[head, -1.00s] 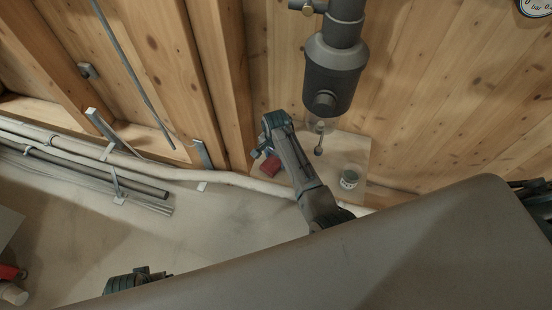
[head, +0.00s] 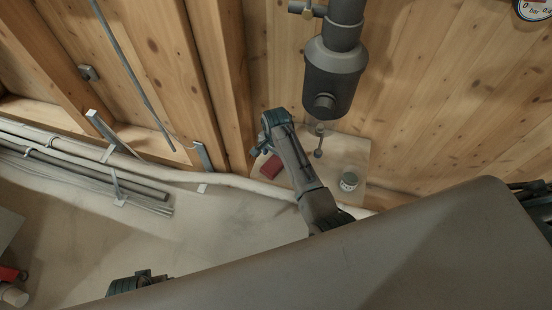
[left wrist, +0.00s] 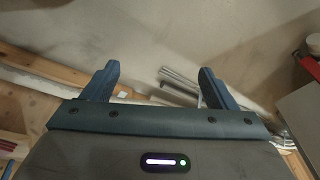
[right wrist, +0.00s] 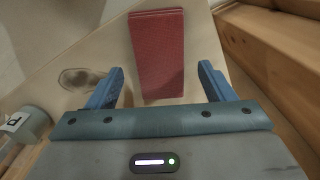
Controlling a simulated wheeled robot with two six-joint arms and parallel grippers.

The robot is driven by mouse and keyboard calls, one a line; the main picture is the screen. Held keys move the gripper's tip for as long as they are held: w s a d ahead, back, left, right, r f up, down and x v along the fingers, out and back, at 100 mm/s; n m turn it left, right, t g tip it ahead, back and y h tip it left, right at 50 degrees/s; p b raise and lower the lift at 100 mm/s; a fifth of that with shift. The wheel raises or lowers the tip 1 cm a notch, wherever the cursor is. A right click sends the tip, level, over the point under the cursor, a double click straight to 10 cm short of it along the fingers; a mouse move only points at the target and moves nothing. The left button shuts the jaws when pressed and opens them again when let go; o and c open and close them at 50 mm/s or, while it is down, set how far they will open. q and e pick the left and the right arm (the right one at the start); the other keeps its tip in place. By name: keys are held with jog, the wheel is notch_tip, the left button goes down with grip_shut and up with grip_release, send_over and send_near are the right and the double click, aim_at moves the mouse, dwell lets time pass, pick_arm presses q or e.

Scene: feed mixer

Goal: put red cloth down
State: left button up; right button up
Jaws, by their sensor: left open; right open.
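The red cloth (head: 271,167), a folded flat rectangle, lies on a pale board (head: 352,150) at the foot of the wooden wall. In the right wrist view the red cloth (right wrist: 158,55) lies just beyond and between the fingers. My right gripper (head: 259,149) is open and empty above the cloth's edge; it also shows in the right wrist view (right wrist: 160,85). My left gripper (left wrist: 158,82) is open and empty, away from the cloth, facing a pale wall or floor surface.
Pale conduits (head: 150,170) run along the left. A red object (head: 10,273) is at far left.

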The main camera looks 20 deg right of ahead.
aim_at(275, 162)
pick_arm(q)
jog(key=f, duration=0.2)
jog(key=s+f+p, duration=0.1)
jog(key=f, duration=0.1)
jog(key=shift+a+f, duration=0.2)
pick_arm(e)
notch_tip(275, 162, up, 10)
jog(key=shift+a, duration=0.1)
